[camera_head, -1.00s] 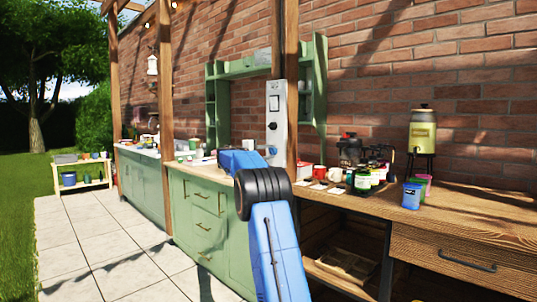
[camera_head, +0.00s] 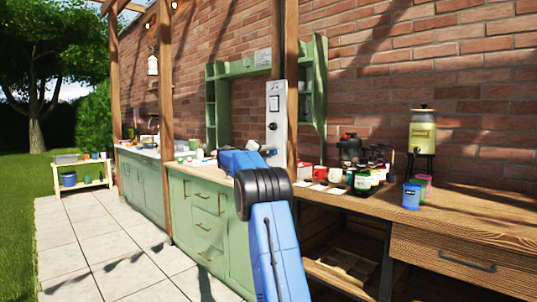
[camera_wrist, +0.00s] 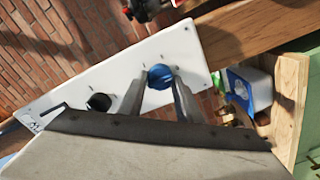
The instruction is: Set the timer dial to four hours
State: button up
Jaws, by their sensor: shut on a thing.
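A white control panel (camera_head: 276,104) is fixed to a wooden post and carries a switch, a black knob (camera_head: 272,127) and a blue dial. In the wrist view the panel (camera_wrist: 125,68) lies tilted, with the black knob (camera_wrist: 99,103) to the left of the blue dial (camera_wrist: 160,77). My gripper (camera_wrist: 160,88) has one finger on each side of the blue dial and is shut on it. Small marks surround the dial, but they and the dial's pointer are too small to read. In the head view my arm covers the area just below the panel.
A wooden counter (camera_head: 470,224) to the right holds jars, a red mug (camera_head: 319,172), a blue cup (camera_head: 411,196) and a drink dispenser (camera_head: 422,131). In the wrist view a blue-and-white object (camera_wrist: 248,88) sits beside a wooden frame, right of the panel.

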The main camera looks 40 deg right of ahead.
jog(key=shift+f, duration=0.1)
dwell(0.3)
jog(key=o, duration=1)
jog(key=shift+o, duration=0.2)
jog(key=shift+a, duration=0.1)
jog(key=s+a, duration=0.1)
jog(key=a, duration=1.6)
jog(key=shift+s, duration=0.2)
jog(key=shift+a, duration=0.1)
jog(key=s+a+f+n+t+y, duration=0.1)
jog(key=s+a+f+y, duration=0.5)
jog(key=s, duration=1.2)
jog(key=s+a+f+n+t+y, duration=0.1)
jog(key=s+a+f+n+y, duration=0.2)
jog(key=s+a+f, duration=1.2)
jog(key=s+a+f+n+t+y, duration=0.1)
jog(key=s+a+f+y, duration=0.8)
jog(key=s+a, duration=0.9)
jog(key=s+f, duration=0.1)
jog(key=s, duration=0.2)
jog(key=shift+a+f+n+t, duration=0.3)
jog(key=shift+a+f+n, duration=0.05)
jog(key=shift+f+n, duration=0.05)
